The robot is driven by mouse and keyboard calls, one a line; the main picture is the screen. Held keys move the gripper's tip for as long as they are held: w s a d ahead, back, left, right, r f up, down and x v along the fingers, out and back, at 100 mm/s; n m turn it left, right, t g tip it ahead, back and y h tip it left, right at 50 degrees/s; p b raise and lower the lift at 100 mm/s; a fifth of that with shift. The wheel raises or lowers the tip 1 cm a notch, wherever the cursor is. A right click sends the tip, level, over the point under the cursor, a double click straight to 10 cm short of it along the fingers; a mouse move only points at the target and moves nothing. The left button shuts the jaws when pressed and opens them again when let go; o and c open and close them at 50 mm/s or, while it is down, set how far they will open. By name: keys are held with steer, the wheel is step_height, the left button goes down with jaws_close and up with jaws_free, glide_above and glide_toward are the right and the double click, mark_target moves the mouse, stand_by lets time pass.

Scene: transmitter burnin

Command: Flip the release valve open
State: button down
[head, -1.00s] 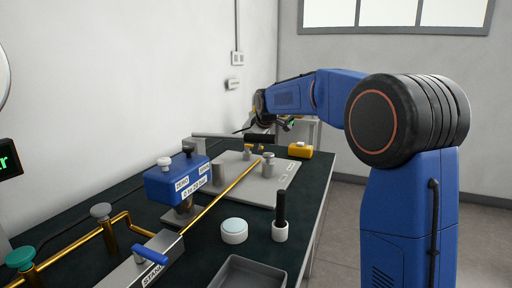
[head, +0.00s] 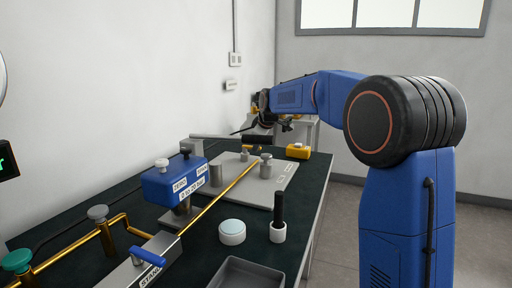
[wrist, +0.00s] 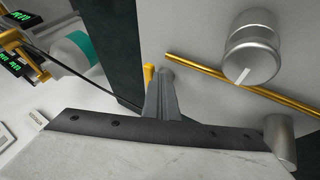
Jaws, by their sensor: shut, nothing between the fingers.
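My gripper (wrist: 163,92) is shut with nothing between its fingers; it shows in the wrist view as a tapered grey shape above a dark screwed bar. A small yellow piece (wrist: 148,74) is close beside the fingertips; whether they touch is unclear. In the head view my arm reaches over the far end of the bench and the fingertips are too small to make out. I cannot tell for sure which part is the release valve.
A knurled metal knob with a white mark (wrist: 252,48) and a brass pipe (wrist: 210,75) are right of the fingers. A blue gauge box (head: 175,183), a blue lever (head: 147,257), a white puck (head: 232,232) and a grey tray (head: 250,272) are nearer on the bench.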

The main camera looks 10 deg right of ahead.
steer(key=shift+w+d+n+y, duration=0.5)
steer(key=shift+d+n, duration=0.15)
steer(key=shift+n, duration=0.25)
steer(key=shift+w+d, duration=0.65)
steer(key=w+n+y, duration=0.1)
steer(key=w+d+n+g+y, duration=0.1)
steer(key=n, duration=0.1)
steer(key=shift+n, duration=0.3)
steer(key=w+n+g+y, duration=0.1)
steer(key=w+n+g, duration=0.1)
steer(key=n, duration=0.1)
steer(key=shift+w+d+f+n+y, duration=0.1)
steer(key=shift+w+n+y, duration=0.1)
steer(key=shift+n+y, duration=0.15)
steer(key=shift+w+n+g+y, duration=0.45)
steer(key=shift+w+n+g, duration=0.3)
steer(key=shift+n, duration=0.4)
steer(key=shift+w+a+n+g, duration=0.25)
steer(key=shift+w+n+g, duration=0.15)
steer(key=shift+n, duration=0.2)
steer(key=shift+w+a, duration=0.1)
steer(key=shift+w, duration=0.1)
steer(key=shift+w+a, duration=0.15)
steer(key=shift+w, duration=0.1)
